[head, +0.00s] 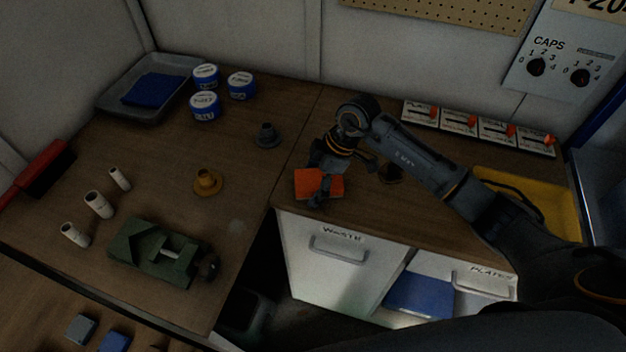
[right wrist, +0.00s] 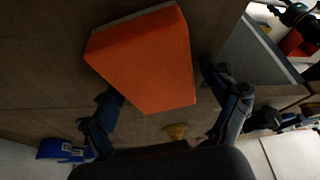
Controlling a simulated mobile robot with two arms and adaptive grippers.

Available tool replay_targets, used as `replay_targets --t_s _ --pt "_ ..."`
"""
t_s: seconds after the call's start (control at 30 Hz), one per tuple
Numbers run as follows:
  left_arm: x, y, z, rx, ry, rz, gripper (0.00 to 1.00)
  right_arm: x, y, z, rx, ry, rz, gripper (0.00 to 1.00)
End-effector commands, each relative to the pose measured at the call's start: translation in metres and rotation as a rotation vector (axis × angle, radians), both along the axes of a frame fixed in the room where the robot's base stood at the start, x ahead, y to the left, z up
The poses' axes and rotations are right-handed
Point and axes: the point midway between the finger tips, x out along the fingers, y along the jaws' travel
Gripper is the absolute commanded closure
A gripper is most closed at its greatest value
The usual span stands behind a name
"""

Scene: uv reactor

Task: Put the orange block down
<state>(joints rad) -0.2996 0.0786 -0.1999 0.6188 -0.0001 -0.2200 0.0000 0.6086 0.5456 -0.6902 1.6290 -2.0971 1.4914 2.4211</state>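The orange block (head: 307,184) is at the front edge of the right-hand worktop, above the waste drawer. My right gripper (head: 322,178) is around it, with a dark finger crossing its near side. In the right wrist view the orange block (right wrist: 150,65) lies turned between the two fingers of my right gripper (right wrist: 160,80). A narrow gap shows between the block and the right finger; the left finger is close to its edge, and contact there is unclear. I cannot tell whether the block's underside touches the worktop. My left gripper is not in view.
A waste drawer (head: 340,262) is below. A yellow tray (head: 562,205) and several switches with orange levers (head: 458,122) are at right.

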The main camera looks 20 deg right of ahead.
Motion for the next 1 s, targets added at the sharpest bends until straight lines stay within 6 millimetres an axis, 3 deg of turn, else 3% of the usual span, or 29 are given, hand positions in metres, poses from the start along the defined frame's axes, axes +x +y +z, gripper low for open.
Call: replay_targets --t_s 0.23,0.4,0.8,1.0 --pt "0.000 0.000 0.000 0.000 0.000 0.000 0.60 0.000 0.000 0.002 0.000 -0.001 0.000 0.14" --pt "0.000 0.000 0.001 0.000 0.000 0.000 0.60 0.001 -0.003 0.016 0.000 -0.004 -0.001 0.14" --pt "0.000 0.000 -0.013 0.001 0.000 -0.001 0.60 -0.006 -0.034 0.094 0.001 -0.007 0.000 0.14" --pt "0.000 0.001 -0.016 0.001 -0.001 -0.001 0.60 -0.008 -0.043 0.116 0.001 -0.004 -0.001 0.14"
